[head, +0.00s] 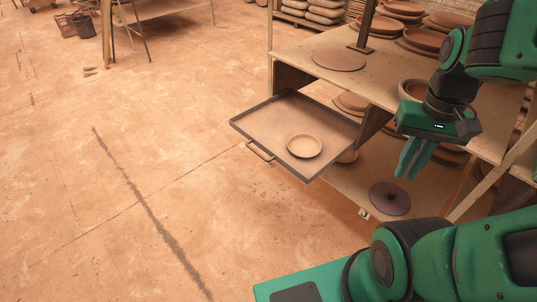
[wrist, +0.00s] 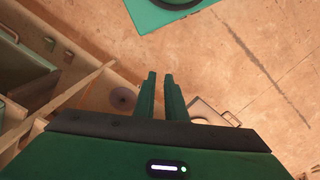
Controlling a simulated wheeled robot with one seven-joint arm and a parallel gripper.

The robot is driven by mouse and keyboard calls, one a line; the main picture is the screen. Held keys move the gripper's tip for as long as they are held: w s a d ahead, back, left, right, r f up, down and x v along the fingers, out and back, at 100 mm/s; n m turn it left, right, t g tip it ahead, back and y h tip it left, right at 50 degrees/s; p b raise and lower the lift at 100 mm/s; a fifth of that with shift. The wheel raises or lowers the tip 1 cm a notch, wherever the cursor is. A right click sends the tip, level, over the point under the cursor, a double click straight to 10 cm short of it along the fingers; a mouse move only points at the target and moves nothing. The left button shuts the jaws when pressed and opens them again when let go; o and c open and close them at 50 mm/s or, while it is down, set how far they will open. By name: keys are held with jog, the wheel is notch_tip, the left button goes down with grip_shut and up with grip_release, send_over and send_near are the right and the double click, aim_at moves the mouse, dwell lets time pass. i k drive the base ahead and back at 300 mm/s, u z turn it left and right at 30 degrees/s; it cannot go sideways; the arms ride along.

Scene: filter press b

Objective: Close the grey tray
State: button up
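The grey tray (head: 262,116) is pulled out from under the shelf top, with a dark grey rim and a pale floor. Its handle (head: 260,152) is on the front left side, facing the open floor. A round clay dish (head: 304,146) lies in the tray. In the wrist view, part of the tray (wrist: 205,111) and its handle (wrist: 231,119) show right of the fingers; the rest is hidden behind my gripper. My gripper (head: 408,172) points down, right of the tray and apart from it. Its fingers (wrist: 160,75) have a narrow gap with nothing between them.
The wooden shelf top (head: 300,56) holds clay plates (head: 340,59) and bowls at the right. A dark lidded disc (head: 389,198) sits on the lower shelf, below my gripper. A shelf post (head: 270,45) stands at the back corner. Floor left of the tray is clear.

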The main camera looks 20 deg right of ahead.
aim_at(270, 124)
jog(key=u, duration=1.95)
jog(key=k, duration=1)
jog(key=z, duration=1.15)
jog(key=i, duration=1)
jog(key=u, duration=0.05)
